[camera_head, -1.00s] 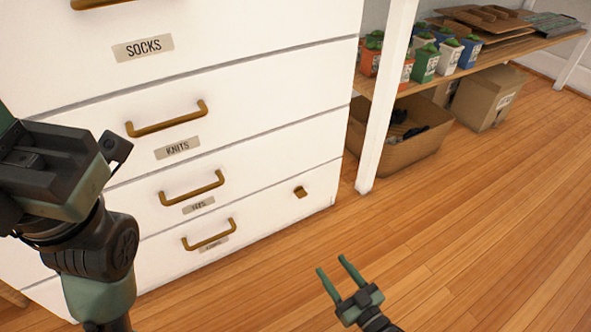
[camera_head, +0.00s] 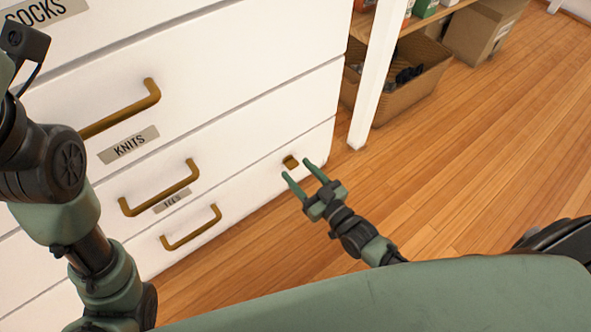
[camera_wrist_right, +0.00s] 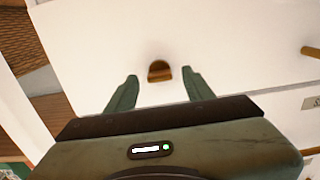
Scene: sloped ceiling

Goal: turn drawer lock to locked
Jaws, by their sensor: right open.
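The drawer lock is a small brass knob (camera_head: 290,162) on the right part of the white bottom drawer front (camera_head: 255,180). It also shows in the right wrist view (camera_wrist_right: 160,71), just beyond the fingertips and centred between them. My right gripper (camera_head: 304,171) is open and empty, its two green fingers pointing at the knob. In the right wrist view the fingers (camera_wrist_right: 160,78) stand either side of the knob, and I see no contact. My left arm comes in at the left of the head view, but its fingers are not visible.
Brass handles (camera_head: 190,228) and labels mark the drawers above and left of the lock. A white shelf post (camera_head: 375,75) stands right of the dresser, with a woven basket (camera_head: 400,100) and cardboard box (camera_head: 482,30) behind. The wooden floor at right is clear.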

